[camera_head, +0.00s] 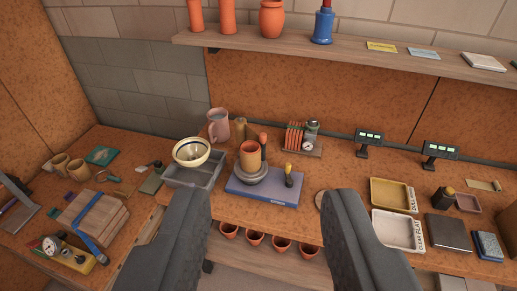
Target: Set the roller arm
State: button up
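My gripper (268,198) is open and empty, its two dark fingers wide apart in the foreground. Beyond and between them, a blue base (262,192) lies on the bench. On it stands a grey round wheel head (253,173) with an orange clay cup (250,155) on top. An upright post with an orange-red tip (263,139) rises just behind the cup. A lever with a yellow top and dark grip (289,172) stands at the right of the base. I cannot tell which of these is the roller arm. My fingers touch none of them.
A grey tray (207,173) with a striped bowl (191,152) adjoins the base's left side. A pink mug (218,125) and a gauge rack (302,140) stand behind. Yellow (392,194) and white (397,229) trays lie right. Several pots sit below the bench. A shelf (350,52) overhangs the back.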

aim_at(263, 135)
jog(key=u, duration=0.1)
jog(key=i, duration=1)
jog(key=z, duration=0.05)
jog(key=k, duration=0.6)
jog(key=z, duration=0.35)
jog(key=i, duration=1.2)
jog(key=u, duration=0.4)
